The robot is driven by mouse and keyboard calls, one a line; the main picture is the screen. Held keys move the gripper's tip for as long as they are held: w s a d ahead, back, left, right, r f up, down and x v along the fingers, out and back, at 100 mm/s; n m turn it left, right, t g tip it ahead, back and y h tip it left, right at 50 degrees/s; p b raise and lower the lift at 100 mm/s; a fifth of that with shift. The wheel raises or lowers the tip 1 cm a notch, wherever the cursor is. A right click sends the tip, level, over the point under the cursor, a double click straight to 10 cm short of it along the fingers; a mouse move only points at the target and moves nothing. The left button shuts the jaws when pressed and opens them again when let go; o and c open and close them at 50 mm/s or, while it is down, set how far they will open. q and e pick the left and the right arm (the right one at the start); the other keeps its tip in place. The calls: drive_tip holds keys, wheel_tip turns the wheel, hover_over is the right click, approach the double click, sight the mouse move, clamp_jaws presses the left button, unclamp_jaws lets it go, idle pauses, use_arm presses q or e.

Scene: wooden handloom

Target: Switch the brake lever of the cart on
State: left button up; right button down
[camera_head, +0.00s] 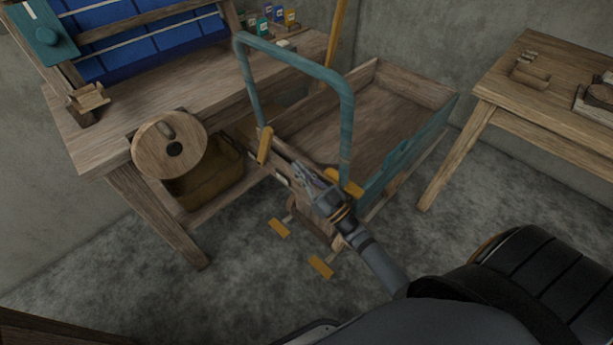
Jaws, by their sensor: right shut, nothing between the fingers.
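The cart (360,115) is a wooden tray with a teal tubular handle (300,63) and stands beside the loom table. Several orange parts show at its near end: an upright one (265,146) at the handle's left foot, one (345,183) at its right foot, and two low pedal-like ones (279,228) and (321,267) near the floor. I cannot tell for certain which is the brake lever. My right gripper (298,172) is shut and empty in front of the cart's near end, between the handle's feet. It hides part of that end. My left gripper is not in view.
The loom table (100,140) with a wooden wheel (170,145) stands at left, a brown bin (208,180) under it. Another wooden table (540,85) stands at right. Grey floor (230,290) in front of the cart is clear.

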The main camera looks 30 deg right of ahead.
sight(272, 139)
drive_tip(key=x, duration=0.7)
drive_tip(key=shift+w+a+r, duration=0.1)
drive_tip(key=shift+w, duration=0.2)
drive_tip(key=shift+w+a+r, duration=0.1)
drive_tip(key=shift+w+a, duration=0.05)
drive_tip(key=shift+w, duration=0.2)
drive_tip(key=shift+r, duration=0.1)
